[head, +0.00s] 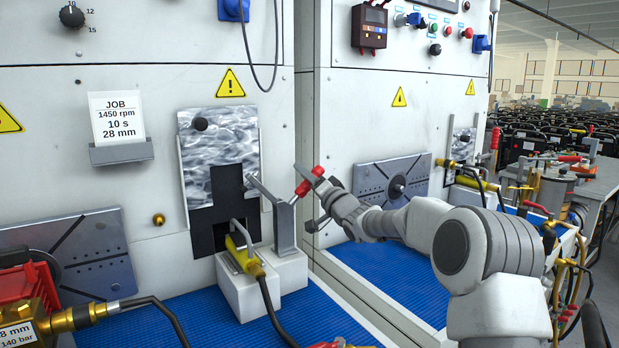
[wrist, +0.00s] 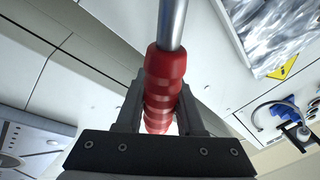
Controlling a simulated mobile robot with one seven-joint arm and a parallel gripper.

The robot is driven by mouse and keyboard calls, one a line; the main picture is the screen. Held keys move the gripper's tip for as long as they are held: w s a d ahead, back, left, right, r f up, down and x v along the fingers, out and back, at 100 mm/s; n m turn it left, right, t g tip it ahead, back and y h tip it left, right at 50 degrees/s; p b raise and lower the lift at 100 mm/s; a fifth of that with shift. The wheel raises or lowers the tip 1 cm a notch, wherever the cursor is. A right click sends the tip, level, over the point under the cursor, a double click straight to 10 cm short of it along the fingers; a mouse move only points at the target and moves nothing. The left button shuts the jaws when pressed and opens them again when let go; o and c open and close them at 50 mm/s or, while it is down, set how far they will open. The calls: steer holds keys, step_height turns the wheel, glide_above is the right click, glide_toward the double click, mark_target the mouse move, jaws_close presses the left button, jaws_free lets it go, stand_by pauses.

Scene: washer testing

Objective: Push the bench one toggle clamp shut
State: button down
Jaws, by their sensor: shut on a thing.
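The toggle clamp (head: 285,222) stands on a white block beside the dark slot in the bench wall. Its red handle (head: 309,181) sticks out to the upper right. My gripper (head: 318,190) is at this handle. In the wrist view the red ribbed handle (wrist: 164,88) lies between the two fingers of my gripper (wrist: 160,110), with its grey metal rod running up. A yellow connector (head: 243,252) with a black cable sits on the white block, left of the clamp post. The clamp's far tip is small, and I cannot tell whether it touches the connector.
A job card (head: 117,118) hangs at the left. A red and brass pump unit (head: 35,300) stands at lower left. A blue mat (head: 210,320) covers the bench floor. A divider (head: 350,300) separates a second bay at the right, with a round-hubbed plate (head: 378,190).

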steer(key=a+n, duration=0.1)
steer(key=n, duration=0.1)
steer(key=s+r+n+p, duration=0.1)
steer(key=n, duration=0.1)
steer(key=a+r+n+g+y, duration=0.1)
steer(key=shift+s+a+r+n, duration=0.2)
steer(key=shift+s+a+n, duration=0.15)
steer(key=shift+s+n, duration=0.05)
steer(key=shift+s+a+r+n+g+y+p, duration=0.1)
steer(key=shift+s+a+n+g+y+p, duration=0.15)
steer(key=shift+a+n, duration=0.35)
steer(key=shift+s+a+r+n+g+p, duration=0.15)
steer(key=shift+s+a+n+g, duration=0.2)
steer(key=shift+n, duration=0.6)
steer(key=shift+s+a+n+g+y+p, duration=0.2)
steer(key=shift+s+a+n, duration=0.15)
steer(key=shift+n, duration=0.4)
steer(key=c, duration=0.5)
jaws_free()
steer(key=p+v, duration=0.1)
steer(key=v, duration=1.6)
steer(key=shift+s+d, duration=0.15)
